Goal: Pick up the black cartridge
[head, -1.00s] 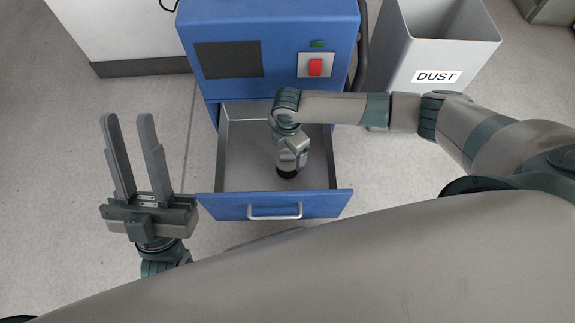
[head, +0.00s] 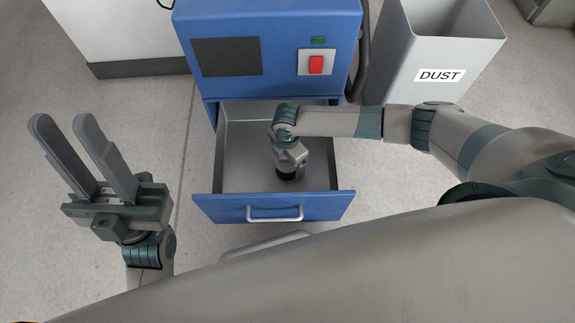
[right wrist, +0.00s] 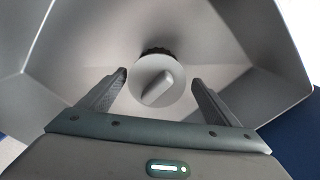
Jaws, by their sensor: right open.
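The black cartridge (head: 288,175) shows as a small dark patch in the open blue drawer (head: 272,208), just below my right wrist. In the right wrist view it appears as a round light-grey top with a raised bar-shaped grip (right wrist: 157,88), with a dark edge behind it. My right gripper (right wrist: 158,78) is open, with one finger on each side of the round top; I cannot tell whether they touch it. Its fingers are hidden in the head view. My left gripper (head: 63,118) is open and empty, left of the drawer.
The blue furnace cabinet (head: 275,70) with a red switch (head: 316,65) stands behind the drawer. A grey bin marked DUST (head: 440,75) is at the back right. The drawer walls surround my right gripper. Floor is clear left of the drawer.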

